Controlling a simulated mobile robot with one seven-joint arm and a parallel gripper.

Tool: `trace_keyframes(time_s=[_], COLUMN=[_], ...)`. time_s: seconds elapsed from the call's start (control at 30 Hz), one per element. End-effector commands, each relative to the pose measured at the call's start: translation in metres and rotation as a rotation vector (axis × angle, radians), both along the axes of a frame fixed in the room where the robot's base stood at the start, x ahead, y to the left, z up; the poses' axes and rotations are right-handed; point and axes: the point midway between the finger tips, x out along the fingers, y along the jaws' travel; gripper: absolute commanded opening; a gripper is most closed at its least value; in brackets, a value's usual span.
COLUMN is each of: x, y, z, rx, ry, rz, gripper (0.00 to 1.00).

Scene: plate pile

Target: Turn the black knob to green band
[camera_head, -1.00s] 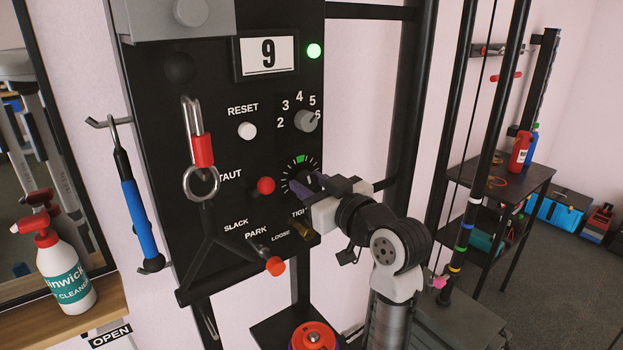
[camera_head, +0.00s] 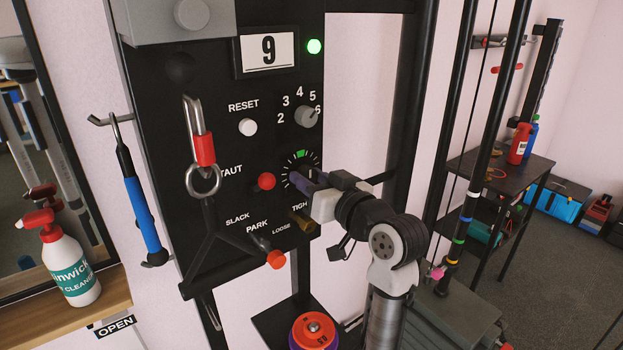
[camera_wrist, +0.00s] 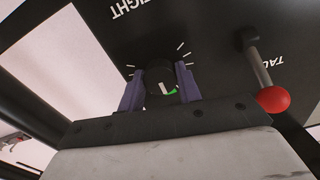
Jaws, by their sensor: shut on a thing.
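The black knob (camera_wrist: 158,75) sits between my two purple finger pads in the wrist view. My gripper (camera_wrist: 159,88) is shut on it, with one finger on either side. A white pointer line shows on the knob, close beside the green band (camera_wrist: 171,92); part of the dial is hidden by the knob and fingers, so I cannot tell whether they line up exactly. In the head view the green band (camera_head: 300,154) is at the top of the dial's white ticks, and my gripper (camera_head: 297,181) covers most of the knob.
A red-balled lever (camera_head: 266,181) stands out just left of the dial. An orange-tipped PARK lever (camera_head: 275,259) and a brass-coloured knob (camera_head: 301,221) are below. A grey selector knob (camera_head: 306,118) is above. A hanging metal clip (camera_head: 203,150) is further left.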

Motion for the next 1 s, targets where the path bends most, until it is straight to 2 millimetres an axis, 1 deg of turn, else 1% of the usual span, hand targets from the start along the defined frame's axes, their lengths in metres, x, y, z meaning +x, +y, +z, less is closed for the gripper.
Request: trace_keyframes(time_s=[0.03,0.2,0.47,0.57,0.67,1.0], x=[0.000,0.000,0.000,-0.004,-0.015,-0.076], y=[0.000,0.000,0.000,-0.004,-0.012,-0.057], z=[-0.001,-0.001,0.000,-0.001,-0.002,-0.003], rx=[-0.001,-0.001,-0.001,-0.001,-0.002,-0.003], ry=[0.002,0.001,-0.001,-0.002,-0.003,-0.003], rz=[0.000,0.000,0.000,-0.002,-0.003,-0.005], gripper=[0.35,0.56,0.56,0.56,0.56,0.56])
